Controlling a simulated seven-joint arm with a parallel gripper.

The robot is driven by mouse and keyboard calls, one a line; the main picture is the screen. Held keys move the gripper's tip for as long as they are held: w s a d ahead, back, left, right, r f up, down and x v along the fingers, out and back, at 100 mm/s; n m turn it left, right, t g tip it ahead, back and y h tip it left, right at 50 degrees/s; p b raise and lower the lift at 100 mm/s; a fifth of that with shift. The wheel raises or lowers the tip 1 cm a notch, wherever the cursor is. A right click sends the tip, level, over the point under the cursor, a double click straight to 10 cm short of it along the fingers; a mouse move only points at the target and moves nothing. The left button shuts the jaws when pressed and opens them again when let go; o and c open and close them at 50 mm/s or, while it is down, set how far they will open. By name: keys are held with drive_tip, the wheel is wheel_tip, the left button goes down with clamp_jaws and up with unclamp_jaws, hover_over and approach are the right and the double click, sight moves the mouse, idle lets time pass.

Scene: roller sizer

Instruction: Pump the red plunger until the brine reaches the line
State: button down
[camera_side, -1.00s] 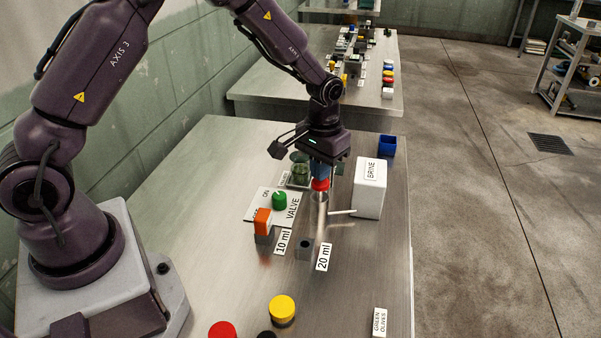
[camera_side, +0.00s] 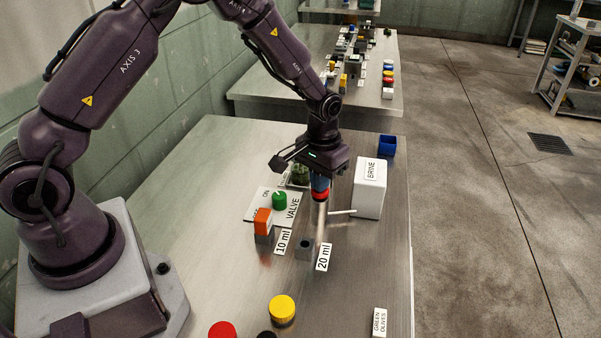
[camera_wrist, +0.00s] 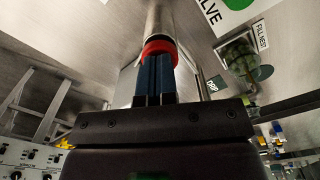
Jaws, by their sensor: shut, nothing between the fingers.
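The red plunger (camera_side: 320,196) tops an upright metal pump cylinder (camera_side: 321,222); it also shows in the wrist view (camera_wrist: 160,45). My gripper (camera_side: 320,186) is shut and empty, with its blue fingertips (camera_wrist: 157,66) touching the plunger's top from above. The white box labelled BRINE (camera_side: 369,198) stands right of the pump, with a thin pipe (camera_side: 342,212) between them. A glass jar of green olives (camera_side: 300,175) stands behind my gripper, partly hidden; in the wrist view it sits by the FILL NEST label (camera_wrist: 237,55). The brine level and line cannot be made out.
An orange block (camera_side: 262,220) and a grey holed block (camera_side: 305,248) stand nearby. A blue bin (camera_side: 387,146) is behind the box. The front right of the table is mostly clear.

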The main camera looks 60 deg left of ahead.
drive_tip(key=shift+r, duration=2.2)
wheel_tip(320, 180, up, 5)
idle(0.9)
